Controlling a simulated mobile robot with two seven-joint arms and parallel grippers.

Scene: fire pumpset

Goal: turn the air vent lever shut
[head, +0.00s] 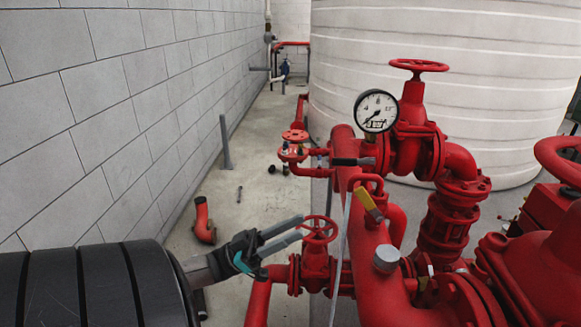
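A small valve with a yellow lever (368,204) sits on the red pipe right of centre; the lever slants down to the right. A dark-handled lever (350,161) lies nearly level just above it. I cannot tell from the picture alone which one is the air vent lever. My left gripper (302,228) comes in from the lower left, its two fingers apart with nothing seen between them. Its tips are close to a small red handwheel (319,229), left of the yellow lever; I cannot tell if they touch it. My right gripper is not in view.
A pressure gauge (377,111) and a large red valve (415,130) stand above the levers. Red pipework (375,270) fills the lower right. A block wall (110,110) runs along the left, a white tank (470,60) stands behind.

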